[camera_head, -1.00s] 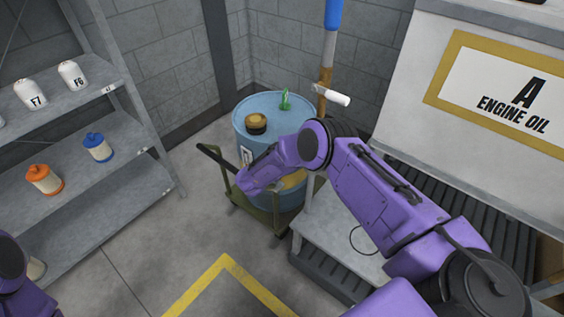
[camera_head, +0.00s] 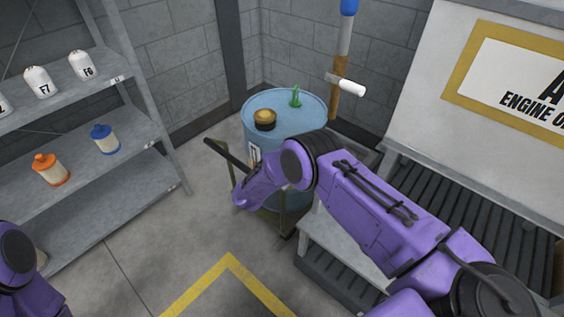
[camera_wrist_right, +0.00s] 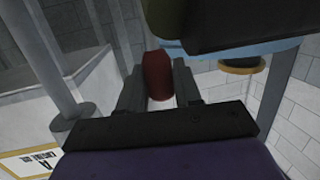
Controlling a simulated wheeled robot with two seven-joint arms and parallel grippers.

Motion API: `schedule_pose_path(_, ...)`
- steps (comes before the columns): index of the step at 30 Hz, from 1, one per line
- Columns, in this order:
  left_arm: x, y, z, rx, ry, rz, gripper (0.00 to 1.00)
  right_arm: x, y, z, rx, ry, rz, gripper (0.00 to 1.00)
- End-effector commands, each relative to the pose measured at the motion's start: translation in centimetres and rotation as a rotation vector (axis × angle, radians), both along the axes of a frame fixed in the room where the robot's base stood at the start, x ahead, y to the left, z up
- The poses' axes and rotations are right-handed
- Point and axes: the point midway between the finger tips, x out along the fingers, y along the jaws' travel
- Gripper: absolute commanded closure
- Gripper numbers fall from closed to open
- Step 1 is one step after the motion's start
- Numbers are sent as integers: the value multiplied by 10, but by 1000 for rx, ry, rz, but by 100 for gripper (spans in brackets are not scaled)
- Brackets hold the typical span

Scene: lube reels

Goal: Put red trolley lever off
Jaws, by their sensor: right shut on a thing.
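The olive trolley (camera_head: 281,217) stands under a blue drum (camera_head: 296,111); its dark push handle (camera_head: 226,153) rises at the left. In the right wrist view, the red lever (camera_wrist_right: 157,74) is between the two dark fingers of my right gripper (camera_wrist_right: 158,88), which is shut on it. In the head view, my purple right forearm and wrist reach across the drum's front, hiding the lever and the right gripper's fingers. Only part of my left arm shows at the lower left; its gripper is out of view.
A grey shelf (camera_head: 150,133) at left holds white, orange (camera_head: 51,170) and blue (camera_head: 105,139) containers. A hand pump with a white handle (camera_head: 346,87) stands behind the drum. The engine oil cabinet (camera_head: 440,70) and grey bench are at right. Yellow floor tape (camera_head: 229,257) marks the front.

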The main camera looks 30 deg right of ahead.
Motion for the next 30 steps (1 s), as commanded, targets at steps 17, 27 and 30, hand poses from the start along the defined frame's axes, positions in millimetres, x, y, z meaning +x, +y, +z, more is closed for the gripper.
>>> schedule_pose_path(17,0,0,-1,0,0,0,58,-13,21,4,1,2,5,45)
schedule_pose_path(27,0,0,-5,0,0,0,58,-52,80,16,1,1,3,45)
schedule_pose_path(30,0,0,-5,0,0,0,58,-57,86,17,1,3,1,45)
